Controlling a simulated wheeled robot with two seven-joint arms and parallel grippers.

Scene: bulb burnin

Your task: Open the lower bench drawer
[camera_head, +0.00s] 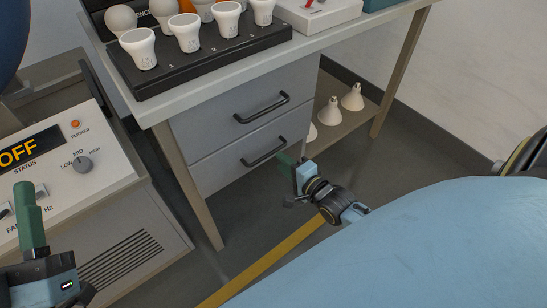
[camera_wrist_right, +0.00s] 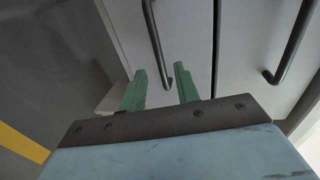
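The lower bench drawer (camera_head: 235,164) is a grey front under the bench top and looks shut. Its dark bar handle (camera_head: 264,152) also shows in the right wrist view (camera_wrist_right: 155,42). My right gripper (camera_head: 287,164) is near the right end of this handle. In the right wrist view its two green fingers (camera_wrist_right: 159,69) are apart, with nothing held between them. The handle lies ahead of the gap, apparently just beyond the fingertips. My left gripper (camera_head: 31,212) is at the lower left, with one green finger clearly visible, away from the drawer.
The upper drawer (camera_head: 225,108) with its handle (camera_head: 262,108) is just above and looks shut. A control box (camera_head: 75,170) stands left of the bench. A rack (camera_head: 200,66) with white bulbs is on top. A low shelf (camera_head: 360,122) holds bulbs. Floor before the drawers is clear.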

